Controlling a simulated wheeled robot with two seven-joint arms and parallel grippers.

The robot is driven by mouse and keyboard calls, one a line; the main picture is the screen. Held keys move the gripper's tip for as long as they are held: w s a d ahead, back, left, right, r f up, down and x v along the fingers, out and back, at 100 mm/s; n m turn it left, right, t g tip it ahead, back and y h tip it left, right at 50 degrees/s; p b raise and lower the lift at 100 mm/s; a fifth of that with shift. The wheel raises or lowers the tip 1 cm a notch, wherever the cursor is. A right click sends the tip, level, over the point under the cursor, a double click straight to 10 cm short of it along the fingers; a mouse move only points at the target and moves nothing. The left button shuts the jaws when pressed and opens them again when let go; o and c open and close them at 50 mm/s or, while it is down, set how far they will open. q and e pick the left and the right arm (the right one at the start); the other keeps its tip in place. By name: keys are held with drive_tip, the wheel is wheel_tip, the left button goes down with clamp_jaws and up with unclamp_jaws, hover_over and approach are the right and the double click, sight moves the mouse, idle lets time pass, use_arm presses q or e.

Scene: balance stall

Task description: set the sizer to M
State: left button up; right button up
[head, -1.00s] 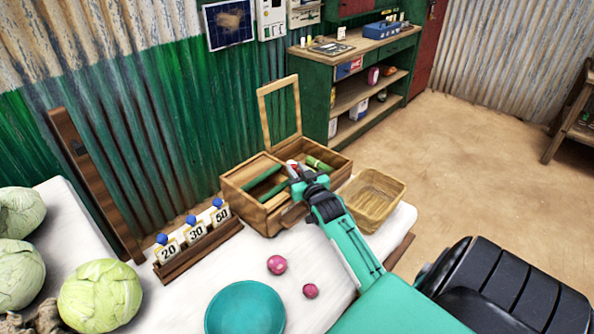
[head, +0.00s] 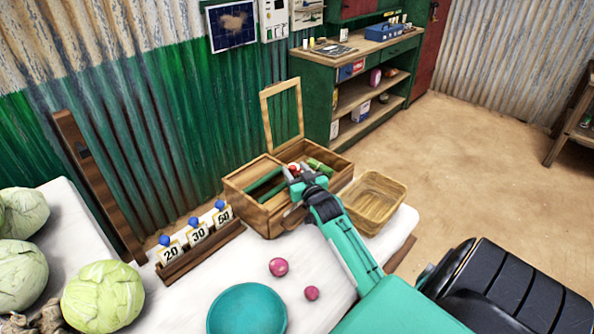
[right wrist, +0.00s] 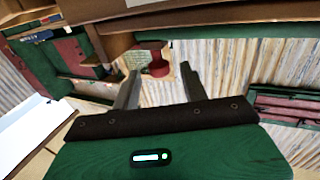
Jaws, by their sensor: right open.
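A wooden box (head: 262,217) with an upright open frame lid and green parts inside stands on the white table; it seems to be the sizer, but I can read no M mark on it. A small red knob (head: 293,167) shows at the box, partly hidden by my right gripper (head: 299,174). In the right wrist view, the red knob (right wrist: 155,62) lies between the spread fingers of my right gripper (right wrist: 160,72). The fingers are open and do not visibly grip it. My left gripper is out of view.
A wicker basket (head: 373,203) stands right of the box. Two pink balls (head: 278,267), a teal bowl (head: 247,310) and cabbages (head: 103,297) are in front. A green shelf unit (head: 320,95) stands behind.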

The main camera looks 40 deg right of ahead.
drive_tip(key=shift+s, duration=0.15)
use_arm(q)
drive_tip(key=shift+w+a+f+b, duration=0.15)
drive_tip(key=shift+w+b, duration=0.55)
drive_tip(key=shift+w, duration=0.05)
use_arm(e)
drive_tip(key=v, duration=1.3)
drive_tip(key=shift+s, duration=0.25)
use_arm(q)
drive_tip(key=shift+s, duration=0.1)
use_arm(e)
drive_tip(key=shift+a+r, duration=0.1)
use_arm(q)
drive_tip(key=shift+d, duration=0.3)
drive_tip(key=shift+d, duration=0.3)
